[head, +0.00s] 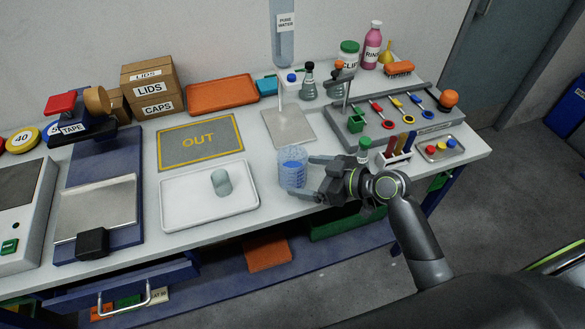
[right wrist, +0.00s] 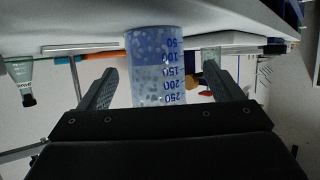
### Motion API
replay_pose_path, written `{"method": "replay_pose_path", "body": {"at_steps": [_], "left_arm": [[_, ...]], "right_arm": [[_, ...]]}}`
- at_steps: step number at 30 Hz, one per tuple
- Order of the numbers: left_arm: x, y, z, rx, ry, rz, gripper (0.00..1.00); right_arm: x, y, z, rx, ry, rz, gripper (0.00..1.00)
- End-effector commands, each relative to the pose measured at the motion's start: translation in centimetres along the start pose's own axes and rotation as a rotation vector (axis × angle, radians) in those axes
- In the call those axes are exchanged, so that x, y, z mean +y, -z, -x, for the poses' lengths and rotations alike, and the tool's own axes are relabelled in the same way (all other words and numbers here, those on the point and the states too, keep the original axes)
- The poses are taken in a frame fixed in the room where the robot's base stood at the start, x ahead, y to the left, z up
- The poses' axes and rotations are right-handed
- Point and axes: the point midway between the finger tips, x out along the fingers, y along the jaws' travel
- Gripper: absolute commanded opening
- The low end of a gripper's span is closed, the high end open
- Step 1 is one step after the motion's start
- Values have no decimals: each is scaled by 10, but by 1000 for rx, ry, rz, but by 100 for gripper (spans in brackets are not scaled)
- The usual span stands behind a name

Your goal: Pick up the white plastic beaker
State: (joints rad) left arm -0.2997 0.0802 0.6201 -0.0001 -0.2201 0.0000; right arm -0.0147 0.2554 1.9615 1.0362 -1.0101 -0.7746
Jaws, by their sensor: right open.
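A translucent plastic beaker (head: 292,168), whitish with a blue tint and blue markings, stands upright on the bench right of the white tray. My right gripper (head: 306,177) reaches it from the right with its fingers open. In the right wrist view, the scene appears upside down and the beaker (right wrist: 155,65) shows between the two spread fingers (right wrist: 160,85), with a gap visible on each side. Its graduations from 50 to 250 face the camera. My left gripper is not in view.
A white tray (head: 180,209) holding a small grey-green cylinder (head: 221,182) lies to the left. A metal plate (head: 288,127) with a rod is behind the beaker. A tube rack (head: 394,156) and a green-capped bottle (head: 364,148) stand close right of the gripper. The bench's front edge is near.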

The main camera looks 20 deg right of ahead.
Motion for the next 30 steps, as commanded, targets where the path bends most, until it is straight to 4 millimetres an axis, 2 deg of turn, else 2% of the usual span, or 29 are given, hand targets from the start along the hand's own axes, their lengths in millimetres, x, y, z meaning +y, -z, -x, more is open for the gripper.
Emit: {"method": "replay_pose_path", "body": {"at_steps": [12,22,30], "left_arm": [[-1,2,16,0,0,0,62],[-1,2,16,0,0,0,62],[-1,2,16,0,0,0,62]], "right_arm": [[5,0,-45,1,0,-3,87],[5,-2,-51,1,-1,0,87],[5,-2,-51,1,0,0,52]]}}
